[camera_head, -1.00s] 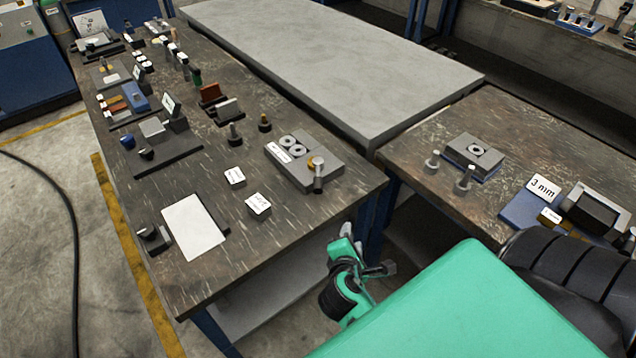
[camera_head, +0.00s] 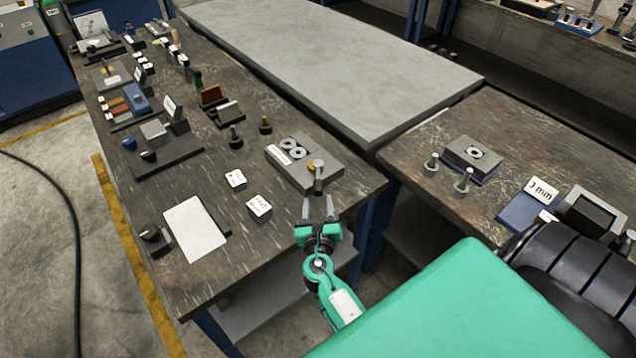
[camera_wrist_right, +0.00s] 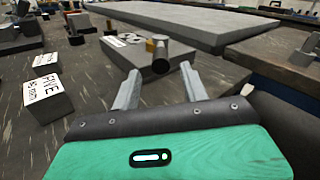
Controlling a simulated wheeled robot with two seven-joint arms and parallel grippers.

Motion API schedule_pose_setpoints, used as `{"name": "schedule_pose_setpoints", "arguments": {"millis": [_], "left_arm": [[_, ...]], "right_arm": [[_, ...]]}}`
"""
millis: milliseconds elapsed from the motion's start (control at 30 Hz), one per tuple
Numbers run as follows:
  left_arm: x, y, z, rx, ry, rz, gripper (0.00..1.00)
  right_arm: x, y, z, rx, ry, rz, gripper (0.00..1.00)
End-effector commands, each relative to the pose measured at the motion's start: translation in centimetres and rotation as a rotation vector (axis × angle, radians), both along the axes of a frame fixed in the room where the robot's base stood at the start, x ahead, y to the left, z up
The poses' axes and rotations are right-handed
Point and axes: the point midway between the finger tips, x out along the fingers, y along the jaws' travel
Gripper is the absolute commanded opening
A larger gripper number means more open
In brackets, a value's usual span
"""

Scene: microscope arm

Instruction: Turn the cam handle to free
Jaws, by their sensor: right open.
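A grey block fixture (camera_head: 290,172) with two pale rings and a white label lies near the right edge of the long bench. At its near right corner a short dark upright handle-like post (camera_head: 318,180) stands beside a small orange-brown piece (camera_head: 315,164); I take this to be the cam handle. The fixture (camera_wrist_right: 140,62), post (camera_wrist_right: 161,52) and orange piece (camera_wrist_right: 150,45) show ahead in the right wrist view. My right gripper (camera_head: 318,205) is open and empty, its fingertips just short of the post. Its two fingers (camera_wrist_right: 158,85) also show in the wrist view. My left gripper is out of view.
Two small labelled blocks (camera_head: 259,207) (camera_head: 235,178) and a white sheet (camera_head: 194,227) lie left of the gripper. Two dark pegs (camera_head: 235,137) (camera_head: 265,125) stand behind. A second bench (camera_head: 400,170) on the right holds another block fixture (camera_head: 473,152).

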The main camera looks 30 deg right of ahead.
Motion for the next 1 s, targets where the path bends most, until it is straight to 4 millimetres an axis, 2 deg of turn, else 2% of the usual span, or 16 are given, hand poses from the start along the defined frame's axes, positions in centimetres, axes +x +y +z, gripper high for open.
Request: {"name": "schedule_pose_setpoints", "arguments": {"millis": [100,333,500,800,867,1000], "left_arm": [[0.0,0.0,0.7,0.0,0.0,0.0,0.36],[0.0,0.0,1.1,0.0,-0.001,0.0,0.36],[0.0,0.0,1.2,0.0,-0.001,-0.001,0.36],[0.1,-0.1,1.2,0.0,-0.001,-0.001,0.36],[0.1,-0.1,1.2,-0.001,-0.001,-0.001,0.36],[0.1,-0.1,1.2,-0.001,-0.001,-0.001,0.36]], "right_arm": [[2.1,-1.4,0.3,0.0,-0.001,0.0,0.45],[4.9,-3.3,0.1,0.001,-0.001,-0.001,0.45],[5.9,-3.9,0.0,0.002,0.0,0.0,0.45],[6.0,-4.0,0.0,0.002,0.0,0.0,0.45],[6.0,-4.0,0.0,0.002,0.0,0.0,0.35],[6.0,-4.0,0.0,0.002,0.0,0.0,0.07]]}}
